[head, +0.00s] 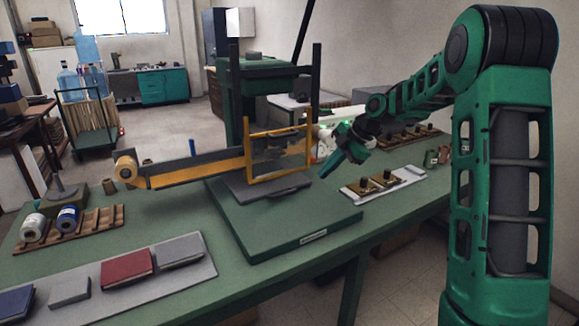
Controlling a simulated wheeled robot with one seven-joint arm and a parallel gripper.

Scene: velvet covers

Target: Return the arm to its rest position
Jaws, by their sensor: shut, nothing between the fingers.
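My arm (510,150) comes in from the right side of the head view and reaches over the green workbench (180,225). My green gripper (327,172) is shut and empty, pointing down to the left. It hangs just right of a yellow upright frame (249,160) on the green press (290,225). It looks above the bench, and I cannot tell whether it touches anything.
A light tray (372,196) with two dark-topped brass pieces lies below and right of my gripper. Velvet-like covered blocks, among them a red one (127,268), lie on a grey mat at the front left. Spools (68,217) sit on a wooden rack.

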